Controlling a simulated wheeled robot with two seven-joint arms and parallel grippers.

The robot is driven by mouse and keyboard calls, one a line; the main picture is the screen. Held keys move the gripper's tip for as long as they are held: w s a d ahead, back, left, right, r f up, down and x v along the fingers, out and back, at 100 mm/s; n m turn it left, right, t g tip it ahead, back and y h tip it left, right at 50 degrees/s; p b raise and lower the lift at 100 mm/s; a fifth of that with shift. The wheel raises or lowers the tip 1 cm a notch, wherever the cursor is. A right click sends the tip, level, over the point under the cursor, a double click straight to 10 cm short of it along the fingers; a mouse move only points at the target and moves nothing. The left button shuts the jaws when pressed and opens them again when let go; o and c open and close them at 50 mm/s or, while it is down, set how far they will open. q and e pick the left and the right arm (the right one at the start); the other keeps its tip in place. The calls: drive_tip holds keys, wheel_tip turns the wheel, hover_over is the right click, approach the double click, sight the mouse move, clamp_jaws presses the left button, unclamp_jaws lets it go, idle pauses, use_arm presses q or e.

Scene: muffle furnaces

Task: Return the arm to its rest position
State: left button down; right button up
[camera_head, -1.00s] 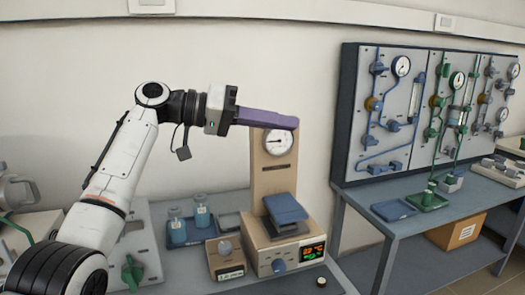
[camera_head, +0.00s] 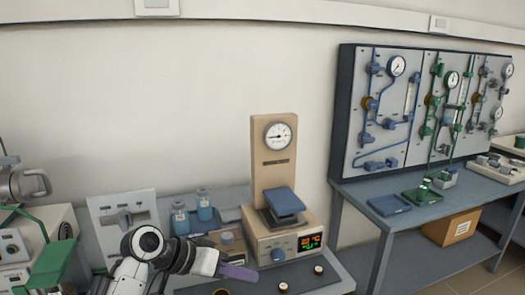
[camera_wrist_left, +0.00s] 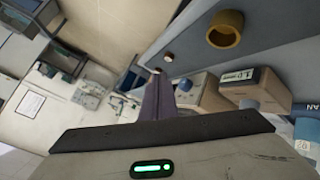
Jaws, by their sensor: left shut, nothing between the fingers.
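My left arm comes in low from the bottom of the head view. Its left gripper (camera_head: 238,272) has purple fingers that are shut and empty, in front of the beige heating device. The fingers also show shut in the left wrist view (camera_wrist_left: 157,100), with nothing between them. The beige device (camera_head: 283,240) has a round dial on its column, a blue plate and a lit display. My right gripper is in neither view.
Blue-capped bottles (camera_head: 204,206) stand beside the device. Small round pieces (camera_head: 318,270) lie on the table in front; a brass ring (camera_wrist_left: 225,28) shows in the wrist view. A valve panel (camera_head: 385,110) stands at right above another table. Space above the device is clear.

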use_arm(q)
drive_tip(key=s+a+f+n+y, duration=0.1)
drive_tip(key=s+a+f+y, duration=0.25)
drive_tip(key=s+f, duration=0.4)
drive_tip(key=s+a+f+n+y, duration=0.1)
drive_tip(key=s+a+f+y, duration=0.1)
drive_tip(key=s+a+f, duration=0.45)
drive_tip(key=s+a+f+n+y, duration=0.15)
drive_tip(key=s+a, duration=0.25)
drive_tip(key=s, duration=0.6)
drive_tip(key=s+a+y, duration=0.2)
drive_tip(key=s+a, duration=0.2)
drive_tip(key=s, duration=0.5)
drive_tip(key=w+d+f+t+h, duration=0.1)
drive_tip(key=w+d+f+t, duration=0.1)
drive_tip(key=f, duration=0.3)
drive_tip(key=w+d+f+t+h+b, duration=0.1)
drive_tip(key=w+d+f+t, duration=0.1)
drive_tip(key=d+f, duration=0.2)
wheel_tip(320, 180, down, 2)
drive_tip(key=shift+w+d+f, duration=0.15)
drive_tip(key=shift+d+f, duration=0.1)
